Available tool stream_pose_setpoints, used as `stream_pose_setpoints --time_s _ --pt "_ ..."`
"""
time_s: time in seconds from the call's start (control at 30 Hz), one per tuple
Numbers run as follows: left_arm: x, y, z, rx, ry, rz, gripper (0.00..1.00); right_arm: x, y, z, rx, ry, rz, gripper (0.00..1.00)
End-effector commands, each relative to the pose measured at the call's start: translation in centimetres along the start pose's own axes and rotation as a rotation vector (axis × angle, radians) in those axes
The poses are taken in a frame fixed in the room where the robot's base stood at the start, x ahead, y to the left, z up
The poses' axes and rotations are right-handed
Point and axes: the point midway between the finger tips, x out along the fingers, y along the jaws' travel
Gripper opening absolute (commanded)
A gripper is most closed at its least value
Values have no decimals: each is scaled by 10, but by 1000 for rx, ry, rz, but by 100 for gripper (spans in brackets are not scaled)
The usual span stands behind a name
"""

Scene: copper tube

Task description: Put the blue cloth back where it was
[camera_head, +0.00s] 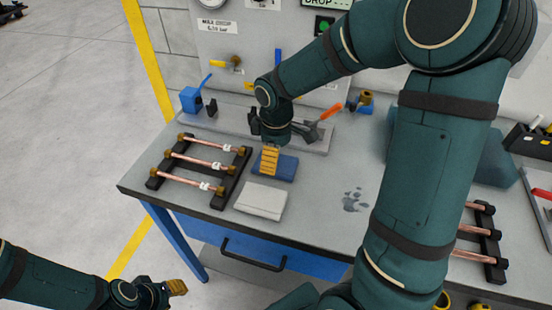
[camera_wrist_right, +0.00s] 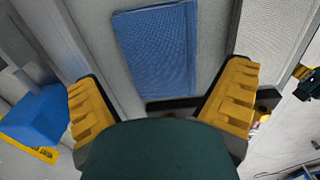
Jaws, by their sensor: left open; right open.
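The blue cloth (camera_head: 287,169) lies flat and folded on the grey workbench, just behind a white folded cloth (camera_head: 262,200). My right gripper (camera_head: 269,160) is over the left part of the blue cloth in the head view. In the right wrist view the blue cloth (camera_wrist_right: 157,50) shows beyond the gap between the spread yellow fingers of the right gripper (camera_wrist_right: 162,97), and nothing is held. I cannot tell whether the fingertips touch the cloth. My left gripper (camera_head: 176,288) is open and empty, low at the left, off the bench's front edge.
A black rack (camera_head: 233,180) with copper tubes stands left of the cloths; another rack (camera_head: 490,235) is at the right. An orange-handled tool (camera_head: 325,117) and a blue block (camera_head: 191,99) are at the back.

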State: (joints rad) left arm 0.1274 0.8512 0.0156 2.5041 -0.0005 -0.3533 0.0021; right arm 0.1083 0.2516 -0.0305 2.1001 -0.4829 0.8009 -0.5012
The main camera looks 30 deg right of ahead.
Motion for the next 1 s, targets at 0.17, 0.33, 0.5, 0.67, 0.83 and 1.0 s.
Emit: stream_pose_setpoints --time_s 0.17,0.33,0.5,0.67,0.83,1.0 --pt "-13 5 1 -1 -5 0 39 -43 1 0 0 4 4 97" --pt "-19 7 2 -1 -9 1 39 -73 0 -1 -2 4 4 97" --pt "-23 8 2 -2 -11 1 39 -90 0 0 -2 1 1 97" --pt "-23 9 3 -2 -12 1 39 -95 0 0 -2 1 1 97" --pt "-23 9 3 -2 -12 1 39 -95 0 0 -2 1 1 97" --pt "-23 9 3 -2 -12 1 39 -94 0 0 -2 1 1 97"
